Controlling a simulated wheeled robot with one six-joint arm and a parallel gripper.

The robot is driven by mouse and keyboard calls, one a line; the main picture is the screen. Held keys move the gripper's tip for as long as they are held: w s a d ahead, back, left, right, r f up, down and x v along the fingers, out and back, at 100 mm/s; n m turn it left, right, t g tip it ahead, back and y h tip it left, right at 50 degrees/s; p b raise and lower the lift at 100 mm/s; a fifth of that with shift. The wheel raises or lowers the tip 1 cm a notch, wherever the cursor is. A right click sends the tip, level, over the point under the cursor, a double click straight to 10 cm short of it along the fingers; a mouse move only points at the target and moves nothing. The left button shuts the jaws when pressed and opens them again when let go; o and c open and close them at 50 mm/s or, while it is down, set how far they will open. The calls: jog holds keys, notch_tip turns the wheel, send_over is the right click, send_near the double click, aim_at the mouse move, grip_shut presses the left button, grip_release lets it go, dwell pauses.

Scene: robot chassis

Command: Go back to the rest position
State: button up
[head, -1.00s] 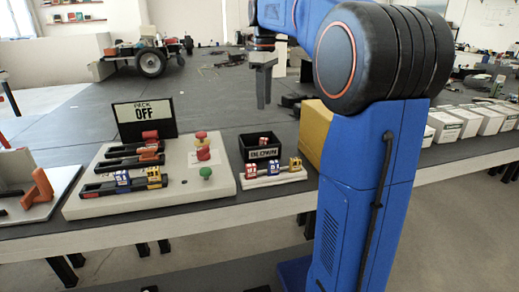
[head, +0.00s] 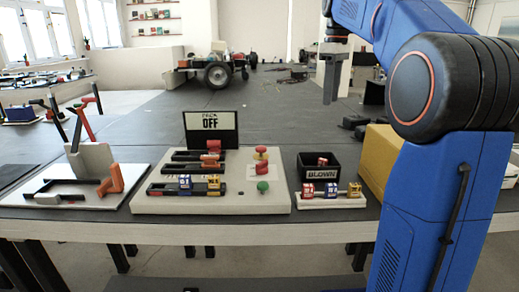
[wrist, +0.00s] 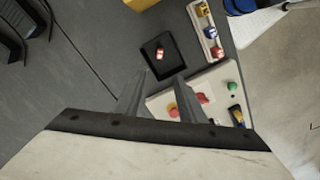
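My gripper (head: 331,92) hangs pointing down in the head view, above and behind the black box marked BLOWN (head: 320,172). In the wrist view its two fingers (wrist: 160,78) stand apart with nothing between them, so it is open and empty. The black box (wrist: 143,55) lies beyond the fingertips in the wrist view, with a small red-and-white piece in it. My blue arm fills the right of the head view.
A white fuse board (head: 240,203) with red and green knobs and a PACK OFF sign (head: 211,130) stands left of the box. A rail of coloured fuses (head: 330,201) lies before the box. A yellow case (head: 380,155) is right. A lever board (head: 75,200) is far left.

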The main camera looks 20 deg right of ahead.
jog(key=s+a+f+m+t, duration=0.1)
jog(key=s+a+f+m, duration=0.1)
jog(key=s+a+f, duration=0.4)
jog(key=s+a+f+m+t, duration=0.15)
jog(key=s+a+f, duration=0.3)
jog(key=s, duration=0.45)
jog(key=s+a+f+m+t, duration=0.1)
jog(key=s+a+f+m, duration=0.1)
jog(key=s+f, duration=0.5)
jog(key=s+a+f+m+t, duration=0.1)
jog(key=s+a+f+m, duration=0.1)
jog(key=s+f, duration=0.6)
notch_tip(320, 180, down, 5)
jog(key=shift+a, duration=0.65)
